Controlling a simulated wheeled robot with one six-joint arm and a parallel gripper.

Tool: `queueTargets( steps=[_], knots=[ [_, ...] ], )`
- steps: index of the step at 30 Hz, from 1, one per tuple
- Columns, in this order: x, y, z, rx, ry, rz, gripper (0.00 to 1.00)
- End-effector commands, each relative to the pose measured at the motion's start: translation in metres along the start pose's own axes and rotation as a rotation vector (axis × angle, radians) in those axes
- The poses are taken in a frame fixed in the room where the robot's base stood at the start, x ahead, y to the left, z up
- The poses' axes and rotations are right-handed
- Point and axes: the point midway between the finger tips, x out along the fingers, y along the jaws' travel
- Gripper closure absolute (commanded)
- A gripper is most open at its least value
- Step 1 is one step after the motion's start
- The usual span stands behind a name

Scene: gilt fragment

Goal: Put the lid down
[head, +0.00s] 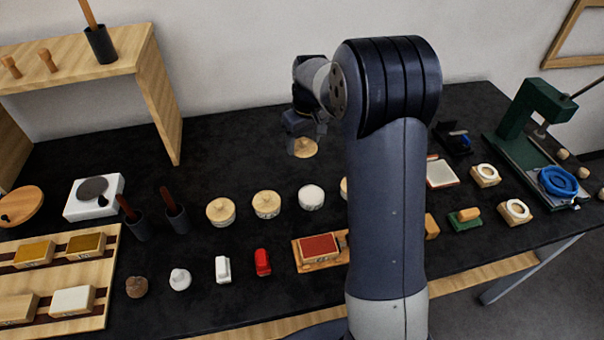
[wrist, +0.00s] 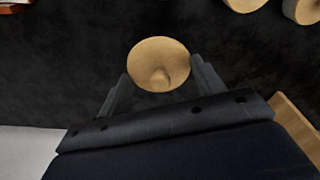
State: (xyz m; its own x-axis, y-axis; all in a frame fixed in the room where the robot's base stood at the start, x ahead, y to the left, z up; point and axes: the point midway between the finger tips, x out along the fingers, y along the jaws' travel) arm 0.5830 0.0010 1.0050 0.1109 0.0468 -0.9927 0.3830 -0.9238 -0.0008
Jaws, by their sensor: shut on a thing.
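The lid is a round, pale wooden disc with a small knob; it shows in the head view (head: 303,149) below my gripper (head: 304,129), toward the back of the dark table. In the wrist view the lid (wrist: 155,55) lies between the two fingers of my gripper (wrist: 162,84), with its knob toward me. My gripper is shut on the lid. The fingertips' exact contact is hard to see, and I cannot tell whether the lid touches the table.
Two round wooden pots (head: 220,212) (head: 266,206) and a white-topped one (head: 311,198) stand in front of the lid. My arm partly hides another. A wooden shelf (head: 80,68) stands at left, a green press (head: 528,110) at right. Dark table around the lid is clear.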

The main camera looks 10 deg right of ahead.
Motion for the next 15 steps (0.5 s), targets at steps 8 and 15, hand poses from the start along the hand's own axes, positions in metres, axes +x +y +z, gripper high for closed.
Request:
queueTargets(
  steps=[8,15],
  knots=[
    [0.017,0.011,-0.024,0.0,-0.002,-0.001,0.58],
    [0.058,0.011,-0.019,0.0,-0.005,-0.001,0.58]
  ],
)
